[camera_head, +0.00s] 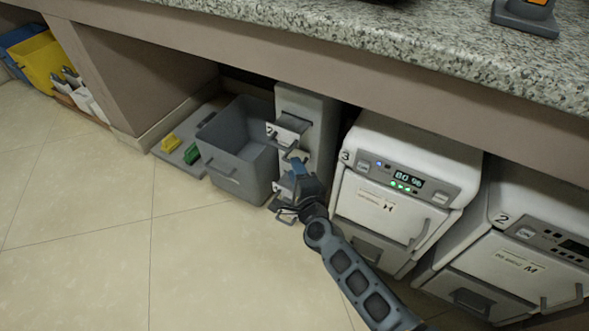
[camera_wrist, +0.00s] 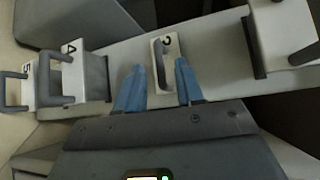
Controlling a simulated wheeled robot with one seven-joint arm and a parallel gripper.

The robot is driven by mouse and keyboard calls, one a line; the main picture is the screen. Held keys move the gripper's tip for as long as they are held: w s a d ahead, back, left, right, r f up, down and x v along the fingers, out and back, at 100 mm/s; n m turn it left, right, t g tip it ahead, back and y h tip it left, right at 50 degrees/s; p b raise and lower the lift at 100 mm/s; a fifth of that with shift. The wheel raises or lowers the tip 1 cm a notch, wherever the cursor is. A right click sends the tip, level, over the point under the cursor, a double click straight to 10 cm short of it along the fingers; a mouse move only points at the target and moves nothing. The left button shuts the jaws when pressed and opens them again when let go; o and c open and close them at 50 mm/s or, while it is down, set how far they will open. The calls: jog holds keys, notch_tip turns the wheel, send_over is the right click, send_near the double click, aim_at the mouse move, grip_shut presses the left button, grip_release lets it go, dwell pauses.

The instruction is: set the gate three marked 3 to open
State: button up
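A grey upright rack (camera_head: 312,110) stands under the counter and carries several white-faced gates with grey handles. In the wrist view the small white plate of gate three (camera_wrist: 172,55) lies in the middle; its mark appears turned and is hard to read. This plate sits nearly flush with the rack, and its grey handle (camera_wrist: 159,66) stands out from it. My gripper (camera_wrist: 158,77) is open, with one blue finger on each side of the handle's lower end. I cannot tell whether either finger touches it. In the head view my gripper (camera_head: 299,165) is in front of the rack and hides gate three.
Gate four (camera_wrist: 74,75) and another gate (camera_wrist: 27,88) jut out at the left; a further gate (camera_wrist: 280,35) juts out at the right. A grey bin (camera_head: 235,150) stands left of the rack, a white machine marked 3 (camera_head: 385,210) right. Floor in front is clear.

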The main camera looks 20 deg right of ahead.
jog(key=shift+w+d+f, duration=0.15)
jog(key=shift+w+d, duration=0.05)
jog(key=shift+w, duration=0.9)
grip_shut()
